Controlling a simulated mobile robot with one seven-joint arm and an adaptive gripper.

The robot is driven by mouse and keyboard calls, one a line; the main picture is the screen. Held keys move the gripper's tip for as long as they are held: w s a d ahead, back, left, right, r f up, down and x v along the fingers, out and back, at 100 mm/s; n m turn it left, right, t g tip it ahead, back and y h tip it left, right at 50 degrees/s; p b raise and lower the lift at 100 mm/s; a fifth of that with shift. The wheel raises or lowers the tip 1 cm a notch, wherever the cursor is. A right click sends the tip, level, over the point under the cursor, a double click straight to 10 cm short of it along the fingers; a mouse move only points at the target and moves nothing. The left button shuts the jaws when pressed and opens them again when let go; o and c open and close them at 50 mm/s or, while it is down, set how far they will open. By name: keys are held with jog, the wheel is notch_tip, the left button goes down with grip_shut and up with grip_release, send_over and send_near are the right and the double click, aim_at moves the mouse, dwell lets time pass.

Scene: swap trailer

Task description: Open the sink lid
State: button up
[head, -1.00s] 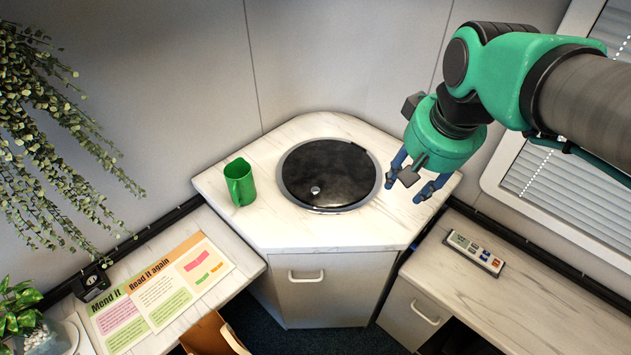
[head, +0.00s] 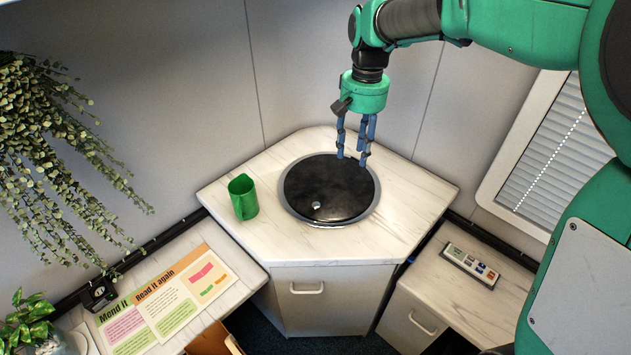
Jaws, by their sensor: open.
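The sink lid (head: 325,185) is a round, dark, glossy disc lying flat and shut in the corner counter. A small light knob or hole (head: 316,205) shows near its front edge. The sink's grey rim (head: 329,223) surrounds it. My gripper (head: 352,161) is open and empty, with its blue fingers pointing down over the lid's back right edge. The fingertips overlap that edge in the picture; I cannot tell whether they touch it. The fingers hide part of the back edge.
A green mug (head: 243,197) stands on the counter (head: 330,247) left of the sink. Printed sheets (head: 168,300) lie on the left desk. A remote-like panel (head: 470,265) lies on the right desk. A hanging plant (head: 50,150) is at the left. The counter's front is clear.

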jog(key=w+a+f+g+p, duration=0.2)
jog(key=w+a+f, duration=0.25)
jog(key=w, duration=0.25)
jog(key=g+p, duration=0.2)
send_near(316, 204)
jog(key=v, duration=0.6)
jog(key=shift+s+a+f+h, duration=0.2)
jog(key=shift+a+h, duration=0.1)
jog(key=shift+a, duration=0.1)
jog(key=b+x, duration=0.1)
jog(key=x, duration=1.2)
jog(key=shift+s+f, duration=0.1)
jog(key=shift+f, duration=0.25)
jog(key=shift+c, duration=0.5)
grip_shut()
